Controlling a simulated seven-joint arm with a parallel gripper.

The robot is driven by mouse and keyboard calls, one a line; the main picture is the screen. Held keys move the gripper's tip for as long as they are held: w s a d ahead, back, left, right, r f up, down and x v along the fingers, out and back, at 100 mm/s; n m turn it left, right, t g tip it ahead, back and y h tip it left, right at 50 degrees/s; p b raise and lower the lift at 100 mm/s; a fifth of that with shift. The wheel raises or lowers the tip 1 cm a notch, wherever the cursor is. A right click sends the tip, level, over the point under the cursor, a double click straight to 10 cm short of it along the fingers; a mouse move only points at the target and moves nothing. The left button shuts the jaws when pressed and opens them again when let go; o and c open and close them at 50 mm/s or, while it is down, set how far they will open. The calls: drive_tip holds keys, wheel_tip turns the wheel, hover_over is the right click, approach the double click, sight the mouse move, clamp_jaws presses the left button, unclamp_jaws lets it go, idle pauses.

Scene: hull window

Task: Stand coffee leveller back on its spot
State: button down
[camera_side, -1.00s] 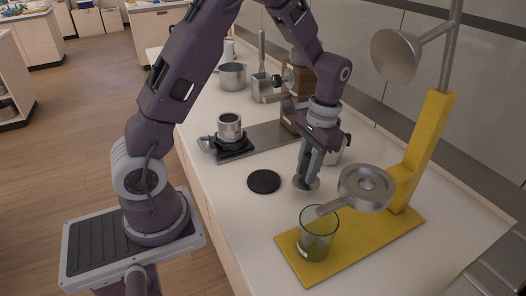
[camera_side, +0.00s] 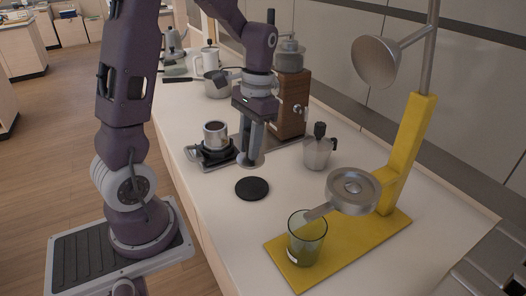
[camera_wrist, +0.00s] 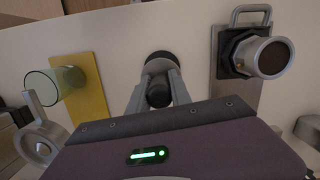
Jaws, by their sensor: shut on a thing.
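The coffee leveller is a metal disc (camera_side: 250,162) with a dark handle. My gripper (camera_side: 251,152) is shut on it, disc downward, and its fingers hide most of the handle in the side view. In the wrist view the dark handle (camera_wrist: 158,95) is between my fingertips (camera_wrist: 159,98), with the grey disc (camera_wrist: 158,66) beyond it. A round black pad (camera_side: 252,188) lies bare on the white counter, in front of the leveller in the side view. The pad (camera_wrist: 161,55) is partly hidden behind the disc in the wrist view. I cannot tell how high the disc is above the counter.
A black stand with a metal cup (camera_side: 215,135) is close to the left of my gripper. A wooden grinder (camera_side: 292,105) stands behind it, and a moka pot (camera_side: 318,152) to the right. A yellow stand (camera_side: 372,232) with a green glass (camera_side: 307,240) is at the front right.

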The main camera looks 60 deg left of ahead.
sight(251, 164)
drive_tip(key=shift+f, duration=3)
drive_tip(key=shift+f, duration=1)
drive_tip(key=c, duration=1.1)
unclamp_jaws()
drive_tip(key=shift+w+r, duration=0.2)
drive_tip(key=shift+r, duration=1.1)
drive_tip(key=shift+w+r, duration=0.2)
drive_tip(key=shift+r, duration=1.15)
drive_tip(key=shift+w+r, duration=0.2)
drive_tip(key=shift+r, duration=1.1)
